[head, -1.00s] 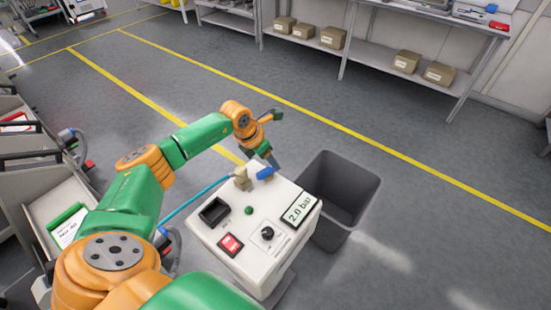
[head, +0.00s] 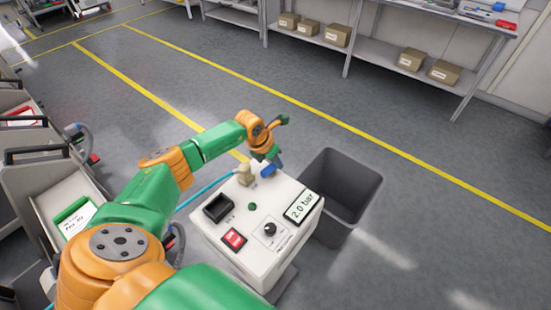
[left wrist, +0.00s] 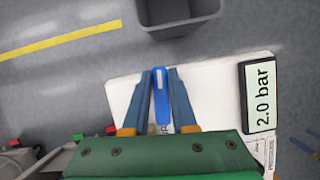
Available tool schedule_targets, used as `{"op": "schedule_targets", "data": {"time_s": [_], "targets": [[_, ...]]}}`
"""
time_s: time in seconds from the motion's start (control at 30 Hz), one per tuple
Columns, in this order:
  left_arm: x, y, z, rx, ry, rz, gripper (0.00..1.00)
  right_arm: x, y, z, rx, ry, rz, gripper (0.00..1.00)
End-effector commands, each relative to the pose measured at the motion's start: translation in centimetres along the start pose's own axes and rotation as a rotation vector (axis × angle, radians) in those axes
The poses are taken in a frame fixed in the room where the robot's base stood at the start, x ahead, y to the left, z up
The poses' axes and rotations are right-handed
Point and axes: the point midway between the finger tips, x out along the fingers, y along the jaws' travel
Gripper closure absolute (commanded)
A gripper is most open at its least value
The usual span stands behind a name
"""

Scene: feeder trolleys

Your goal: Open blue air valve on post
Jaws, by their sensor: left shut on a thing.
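The blue air valve lever (head: 268,169) sits at the back edge of the white post top (head: 272,205), beside a brass-coloured fitting (head: 246,174) with a blue hose. My left gripper (head: 272,160) is at the lever. In the left wrist view the blue lever (left wrist: 161,97) lies between the two fingers of my left gripper (left wrist: 161,100), which are shut on it. The lever points away from my palm there. A display (head: 303,206) on the post reads 2.0 bar.
A grey bin (head: 346,185) stands on the floor right behind the post. The post top also carries a black knob (head: 270,229), a red switch (head: 233,239) and a black holder (head: 218,207). Trolleys (head: 45,190) stand at the left.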

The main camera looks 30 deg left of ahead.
Motion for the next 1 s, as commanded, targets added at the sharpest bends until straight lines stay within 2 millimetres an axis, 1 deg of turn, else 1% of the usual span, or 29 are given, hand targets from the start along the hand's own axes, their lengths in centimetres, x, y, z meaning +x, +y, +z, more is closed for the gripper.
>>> {"op": "schedule_targets", "data": {"time_s": [0.03, 0.1, 0.2, 0.4, 0.43, 0.53, 0.83, 0.93, 1.0], "targets": [[-0.5, 0.0, 0.2, -0.037, 0.001, 0.016, 1.00, -0.8, 0.0, -0.1, 0.000, 0.000, 0.000, 0.22], [-0.3, 0.1, 0.1, -0.086, 0.001, 0.035, 1.00, -1.1, 0.0, -0.1, 0.000, 0.000, 0.000, 0.22], [-0.1, 0.2, 0.0, -0.114, 0.000, 0.047, 1.00, -1.0, 0.1, -0.1, 0.000, 0.001, 0.001, 0.22], [-0.1, 0.2, 0.0, -0.115, -0.002, 0.047, 1.00, -0.9, 0.1, -0.1, 0.000, 0.001, 0.001, 0.22], [-0.1, 0.2, 0.0, -0.115, -0.002, 0.047, 0.72, -0.9, 0.1, -0.1, 0.000, 0.001, 0.001, 0.22], [-0.1, 0.2, 0.0, -0.114, -0.002, 0.047, 0.45, -0.9, 0.1, -0.1, 0.000, 0.001, 0.001, 0.22], [-0.2, 0.2, 0.0, -0.113, -0.001, 0.046, 0.45, -0.9, 0.1, -0.1, 0.000, 0.000, 0.002, 0.22], [-1.5, 0.2, 0.1, -0.112, -0.003, 0.046, 0.45, -1.2, 0.1, -0.1, 0.000, 0.000, 0.002, 0.22], [-3.0, 0.2, 0.1, -0.110, -0.003, 0.048, 0.45, -1.4, 0.1, -0.1, 0.000, 0.000, 0.002, 0.22]]}}
